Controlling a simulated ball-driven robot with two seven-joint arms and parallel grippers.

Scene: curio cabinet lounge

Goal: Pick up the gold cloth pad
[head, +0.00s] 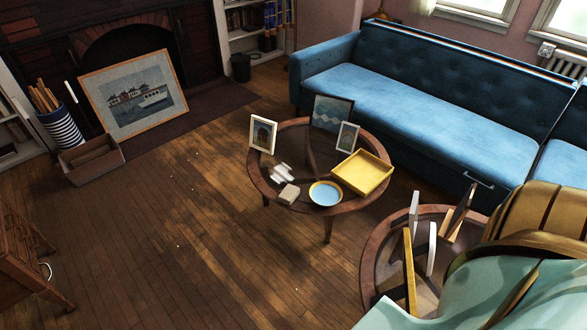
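I cannot make out a thing that is surely the gold cloth pad. A small pale beige block, perhaps a pad (288,194), lies near the front left edge of the round glass-topped coffee table (260,181). A small whitish, shiny item (282,173) lies just behind it. A yellow square tray (362,173) and a light-blue bowl with a yellow rim (325,194) are to its right. Neither of my grippers shows in the head view. Teal and gold curved parts, probably mine, fill the lower right corner and hide part of a second round table.
Picture frames stand on the coffee table (263,134). The second table (376,250) holds several upright frames. A blue sofa (420,105) is behind. A framed boat picture (133,94), a brown box (91,160) and a striped bin (62,130) stand left. Wooden floor between is clear.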

